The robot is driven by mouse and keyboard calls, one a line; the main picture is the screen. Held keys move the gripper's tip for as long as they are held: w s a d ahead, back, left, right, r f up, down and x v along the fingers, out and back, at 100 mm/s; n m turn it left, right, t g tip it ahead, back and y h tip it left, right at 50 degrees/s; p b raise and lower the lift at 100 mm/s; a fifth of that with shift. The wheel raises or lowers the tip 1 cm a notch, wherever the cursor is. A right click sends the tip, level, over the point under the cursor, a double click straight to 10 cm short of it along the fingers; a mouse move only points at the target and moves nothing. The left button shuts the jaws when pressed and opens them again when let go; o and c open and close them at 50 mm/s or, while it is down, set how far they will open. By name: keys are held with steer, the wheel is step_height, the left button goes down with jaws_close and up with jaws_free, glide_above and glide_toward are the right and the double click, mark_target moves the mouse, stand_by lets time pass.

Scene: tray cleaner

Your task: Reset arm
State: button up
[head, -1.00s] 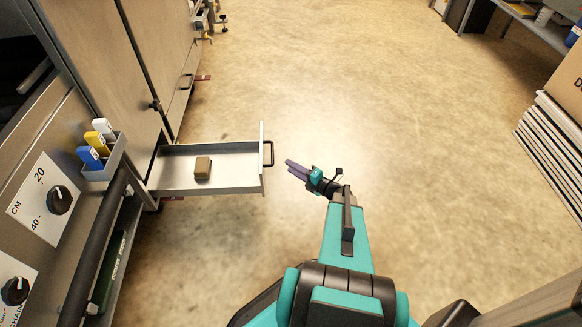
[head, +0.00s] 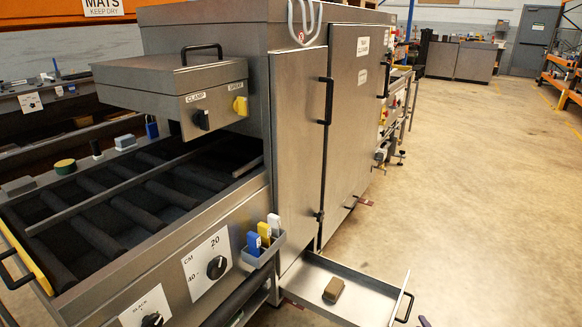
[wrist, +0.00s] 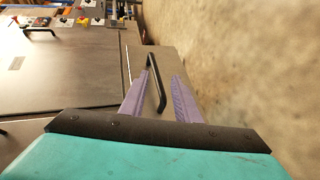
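My gripper (wrist: 164,76) shows in the wrist view with its two purple fingers spread apart. A black bar handle (wrist: 152,66) on a metal panel shows between the fingers in the picture. I cannot tell how far it is from them, and nothing is seen gripped. In the head view only a purple fingertip (head: 424,321) shows at the bottom edge, right of the open drawer (head: 372,304). The rest of my arm is out of that view. A brown block (head: 333,290) lies in the drawer.
The steel machine (head: 300,150) fills the left and middle, with closed tall doors and a raised lid box (head: 165,85) over the roller bed. The drawer juts out with its black handle (head: 404,307). The floor (head: 480,200) to the right is clear.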

steer(key=s+a+f+m+g+h+p, duration=0.1)
steer(key=s+a+m+g+h+p, duration=0.1)
steer(key=s+a+m+g+p, duration=1.25)
steer(key=s+a+r+g+y+p, duration=0.1)
steer(key=s+a+r, duration=0.3)
steer(key=s+a, duration=0.4)
steer(key=s+a+r+m+g+y+p, duration=0.1)
steer(key=s+a+r+g, duration=0.3)
steer(key=s+a, duration=0.5)
steer(key=a+y, duration=0.1)
steer(key=a, duration=0.2)
steer(key=shift+s+r+y, duration=0.15)
steer(key=shift+s+y, duration=0.15)
steer(key=shift+g, duration=0.25)
steer(key=shift+a, duration=0.15)
